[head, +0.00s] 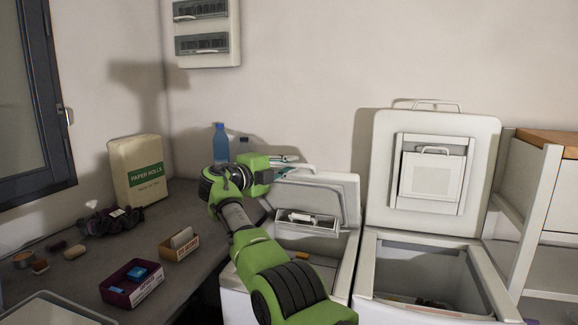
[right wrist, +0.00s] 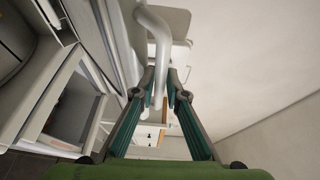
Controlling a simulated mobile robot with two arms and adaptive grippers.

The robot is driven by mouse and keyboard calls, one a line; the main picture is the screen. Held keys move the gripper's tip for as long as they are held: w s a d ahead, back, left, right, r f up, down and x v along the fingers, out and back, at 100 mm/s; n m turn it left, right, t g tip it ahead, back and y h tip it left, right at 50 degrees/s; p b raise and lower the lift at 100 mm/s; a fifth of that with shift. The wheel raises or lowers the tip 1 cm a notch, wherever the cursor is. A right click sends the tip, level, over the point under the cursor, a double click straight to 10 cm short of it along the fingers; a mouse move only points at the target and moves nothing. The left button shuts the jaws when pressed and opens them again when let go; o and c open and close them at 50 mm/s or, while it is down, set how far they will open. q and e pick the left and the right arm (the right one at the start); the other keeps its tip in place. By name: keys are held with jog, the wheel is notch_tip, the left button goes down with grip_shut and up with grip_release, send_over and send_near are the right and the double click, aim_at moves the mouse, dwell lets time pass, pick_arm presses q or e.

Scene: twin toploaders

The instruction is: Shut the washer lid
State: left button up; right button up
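Two white toploaders stand side by side in the head view, and no readable label tells which is the washer. The left machine's lid (head: 312,197) is tilted up, with a dispenser tray on its inner face. The right machine's lid (head: 432,172) stands upright and fully open above its tub. My right gripper (head: 287,165) is at the top edge of the left lid. In the right wrist view, a pale grey handle bar (right wrist: 160,45) runs between the fingers of my right gripper (right wrist: 161,75). The fingers look apart, and contact is unclear. My left gripper is not visible.
A shelf unit (head: 540,200) stands right of the machines. The wall is close behind the lids.

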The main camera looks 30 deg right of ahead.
jog(key=shift+f, duration=0.1)
jog(key=v, duration=1.2)
dwell(0.4)
